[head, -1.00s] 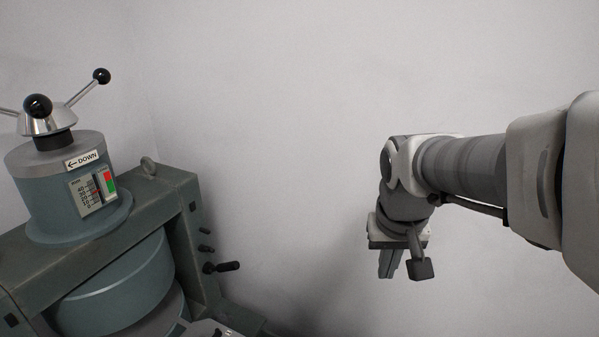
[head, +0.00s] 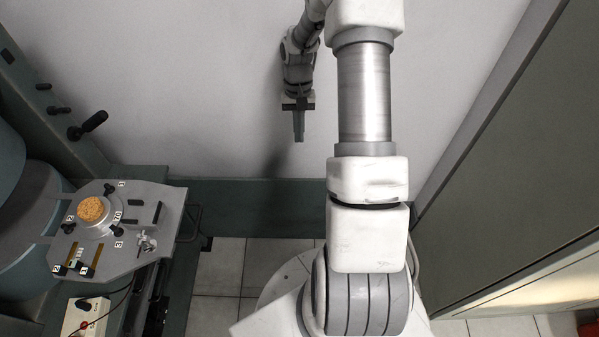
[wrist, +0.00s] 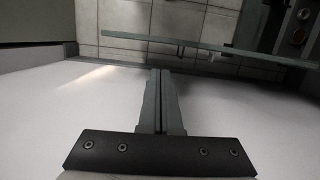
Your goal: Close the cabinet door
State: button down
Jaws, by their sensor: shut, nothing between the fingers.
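A tall grey-green cabinet (head: 510,165) stands along the right side of the head view. I see one broad flat face and a pale lit strip along its lower edge. I cannot tell how far its door is open. A grey-green panel at the upper left of the wrist view (wrist: 35,22) looks like part of it. My gripper (head: 299,139) points down in front of the white wall, left of the cabinet and well apart from it. Its fingers are together and empty, and they show in the wrist view (wrist: 160,72).
The green machine's plate (head: 145,210) with a cork disc and small fittings stands at the left. A green beam (head: 250,192) runs along the wall's foot. Tiled floor (head: 220,270) shows between machine and my base. A red thing (head: 589,329) lies at the lower right corner.

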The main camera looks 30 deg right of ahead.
jog(key=d+b+x, duration=0.1)
jog(key=b+x, duration=0.3)
jog(key=x, duration=1)
jog(key=shift+w+f, duration=0.15)
jog(key=shift+w, duration=0.05)
jog(key=shift+a+m, duration=0.15)
jog(key=shift+m, duration=0.15)
